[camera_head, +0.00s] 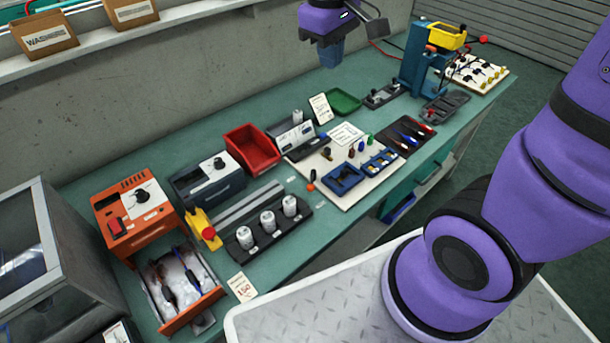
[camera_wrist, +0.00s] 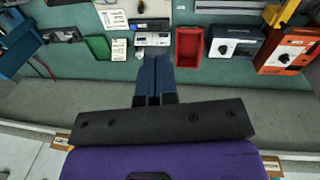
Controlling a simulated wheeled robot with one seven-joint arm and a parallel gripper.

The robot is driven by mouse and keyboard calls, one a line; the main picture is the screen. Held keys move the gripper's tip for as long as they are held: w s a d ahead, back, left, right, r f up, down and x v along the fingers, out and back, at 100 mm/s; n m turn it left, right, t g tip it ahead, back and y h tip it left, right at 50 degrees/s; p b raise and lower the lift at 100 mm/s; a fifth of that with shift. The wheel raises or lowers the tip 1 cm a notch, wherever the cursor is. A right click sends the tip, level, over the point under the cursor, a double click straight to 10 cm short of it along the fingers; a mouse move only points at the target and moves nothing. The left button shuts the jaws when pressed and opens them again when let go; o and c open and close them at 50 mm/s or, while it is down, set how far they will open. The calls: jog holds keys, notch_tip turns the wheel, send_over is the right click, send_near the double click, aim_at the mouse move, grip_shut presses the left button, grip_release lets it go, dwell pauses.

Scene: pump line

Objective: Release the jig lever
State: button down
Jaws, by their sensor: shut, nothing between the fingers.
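My gripper (camera_head: 331,54) hangs high over the back of the bench, near the wall. Its two blue fingers are shut together and empty, and they also show in the wrist view (camera_wrist: 153,78). A yellow clamp-like piece with a red knob (camera_head: 206,232) stands at the left end of a black holder (camera_head: 272,238) with several pale cylinders. The yellow piece shows partly at the top edge of the wrist view (camera_wrist: 282,12). A small orange-tipped upright handle (camera_head: 312,183) stands right of the holder. I cannot tell which of these is the jig lever. My gripper is far from both.
An orange box (camera_head: 133,212) stands above an open drawer (camera_head: 178,287). A red bin (camera_head: 252,148), a green tray (camera_head: 343,101) and a board with blue trays (camera_head: 343,178) crowd the bench. A blue press (camera_head: 417,60) stands at the far end. A shelf (camera_head: 85,40) runs along the wall.

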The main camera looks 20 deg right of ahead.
jog(key=w+a+f+n+g+h, duration=0.1)
jog(key=w+a+f+n, duration=0.15)
jog(key=f, duration=0.25)
jog(key=w+a+f+n+g, duration=0.1)
jog(key=w+a+f, duration=0.1)
jog(key=w+f, duration=0.25)
jog(key=n+g+h, duration=0.2)
jog(key=n, duration=0.1)
send_near(312, 184)
jog(key=shift+m, duration=0.25)
jog(key=x, duration=0.4)
jog(key=w+x, duration=0.1)
jog(key=x, duration=0.1)
jog(key=shift+a+f, duration=0.3)
jog(key=shift+f, duration=0.05)
jog(key=shift+s+d+f, duration=0.25)
jog(key=shift+d+f, duration=0.05)
jog(key=shift+s+d+f+n+t, duration=0.25)
jog(key=shift+s+d+n+t, duration=0.15)
jog(key=shift+s+d+n, duration=0.15)
jog(key=shift+s+d, duration=0.15)
jog(key=shift+d, duration=0.1)
jog(key=shift+f, duration=0.1)
